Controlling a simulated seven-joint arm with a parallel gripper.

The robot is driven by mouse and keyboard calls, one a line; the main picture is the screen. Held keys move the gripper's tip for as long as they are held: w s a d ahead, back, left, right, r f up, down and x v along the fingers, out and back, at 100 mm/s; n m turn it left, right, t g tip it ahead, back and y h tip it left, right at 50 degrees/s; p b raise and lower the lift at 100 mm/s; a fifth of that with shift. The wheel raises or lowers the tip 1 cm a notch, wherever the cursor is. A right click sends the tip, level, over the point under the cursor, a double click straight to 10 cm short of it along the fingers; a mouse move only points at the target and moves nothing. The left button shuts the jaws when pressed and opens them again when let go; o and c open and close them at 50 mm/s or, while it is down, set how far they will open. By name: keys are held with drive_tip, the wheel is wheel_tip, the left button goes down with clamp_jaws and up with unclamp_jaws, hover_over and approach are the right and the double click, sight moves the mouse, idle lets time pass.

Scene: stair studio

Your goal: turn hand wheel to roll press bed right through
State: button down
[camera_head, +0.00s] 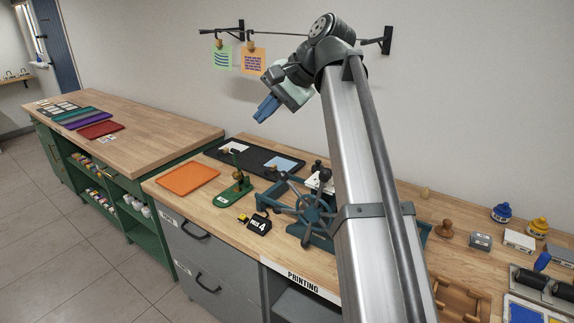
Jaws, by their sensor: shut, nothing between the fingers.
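The hand wheel (304,207) is a grey spoked wheel on the front left side of the blue press (317,241). The press stands on the wooden bench, and my arm column hides its right part. The press bed is mostly hidden behind my column, so I cannot tell how far it is rolled. My gripper (265,109), with blue fingers, is in the air above and behind the wheel, pointing down and left. It is shut and empty, well apart from the wheel.
An orange tray (188,179), a green stand (234,190) and a black number block (259,224) sit left of the press. A black mat (229,155) lies behind. Prints hang from a wall rail (276,33) near my gripper. Ink jars (502,212) and stamps stand at right.

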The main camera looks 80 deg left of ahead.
drive_tip(key=m+t, duration=0.3)
drive_tip(key=t, duration=0.3)
approach(281, 173)
drive_tip(key=shift+y, duration=0.3)
drive_tip(key=x, duration=0.6)
drive_tip(key=shift+w+d+f, duration=0.1)
drive_tip(key=shift+w+f, duration=0.3)
drive_tip(key=shift+f, duration=0.05)
drive_tip(key=shift+s+f, duration=0.1)
drive_tip(key=shift+s+a+f, duration=0.5)
drive_tip(key=shift+a, duration=0.1)
wheel_tip(281, 173, down, 17)
drive_tip(key=s+a+n+t+h, duration=0.1)
drive_tip(key=s+a+t+h, duration=0.1)
drive_tip(key=t+h, duration=0.5)
drive_tip(key=shift+s+a+r+t+h, duration=0.15)
drive_tip(key=shift+s+a+t+h, duration=0.15)
drive_tip(key=shift+h, duration=0.1)
